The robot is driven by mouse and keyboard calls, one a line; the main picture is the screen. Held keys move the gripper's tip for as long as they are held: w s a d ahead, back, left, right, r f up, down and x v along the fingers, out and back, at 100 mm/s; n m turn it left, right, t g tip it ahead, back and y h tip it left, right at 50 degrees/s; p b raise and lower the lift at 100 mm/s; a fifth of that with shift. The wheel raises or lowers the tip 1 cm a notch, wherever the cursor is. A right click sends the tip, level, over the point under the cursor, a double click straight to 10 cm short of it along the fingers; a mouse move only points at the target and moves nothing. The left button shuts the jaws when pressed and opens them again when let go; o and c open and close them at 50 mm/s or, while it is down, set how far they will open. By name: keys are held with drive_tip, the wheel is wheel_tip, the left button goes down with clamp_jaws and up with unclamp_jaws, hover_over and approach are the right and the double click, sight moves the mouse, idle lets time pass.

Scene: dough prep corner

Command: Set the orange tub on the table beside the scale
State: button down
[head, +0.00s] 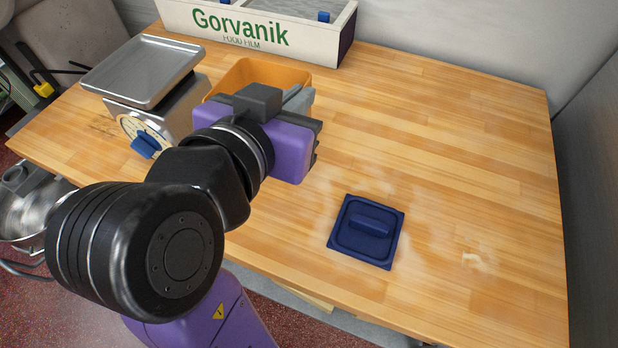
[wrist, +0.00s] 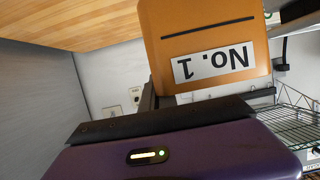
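The orange tub (head: 262,73) is at the back of the table (head: 430,130), just right of the metal scale (head: 145,70). My gripper (head: 298,100) is at the tub's near right side and hides much of it; a grey finger overlaps the tub's edge. In the wrist view the tub (wrist: 205,25) is close and upside down, with a white "No. 1" label, and a dark finger (wrist: 148,98) shows beside it. The fingers' gap is hidden, so I cannot tell whether they grip the tub. I also cannot tell whether its base touches the table.
A dark blue lid (head: 366,232) lies on the table front, with flour smudges around it. A long "Gorvanik" film box (head: 270,30) stands along the back, behind the tub. The table's right side is clear. A wire rack (wrist: 290,118) shows in the wrist view.

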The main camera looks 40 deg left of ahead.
drive_tip(key=shift+w+d+f, duration=0.1)
drive_tip(key=shift+d+f, duration=0.05)
drive_tip(key=shift+f, duration=2.7)
drive_tip(key=shift+s+d+f, duration=0.1)
drive_tip(key=shift+d+f, duration=0.05)
drive_tip(key=shift+f, duration=2.75)
drive_tip(key=shift+w+d+f, duration=0.1)
drive_tip(key=shift+d+f, duration=0.05)
drive_tip(key=shift+f, duration=2.7)
drive_tip(key=shift+f, duration=0.2)
drive_tip(key=c, duration=1.7)
unclamp_jaws()
drive_tip(key=shift+r, duration=0.1)
drive_tip(key=shift+r, duration=0.15)
drive_tip(key=b+v, duration=0.1)
drive_tip(key=v, duration=1.1)
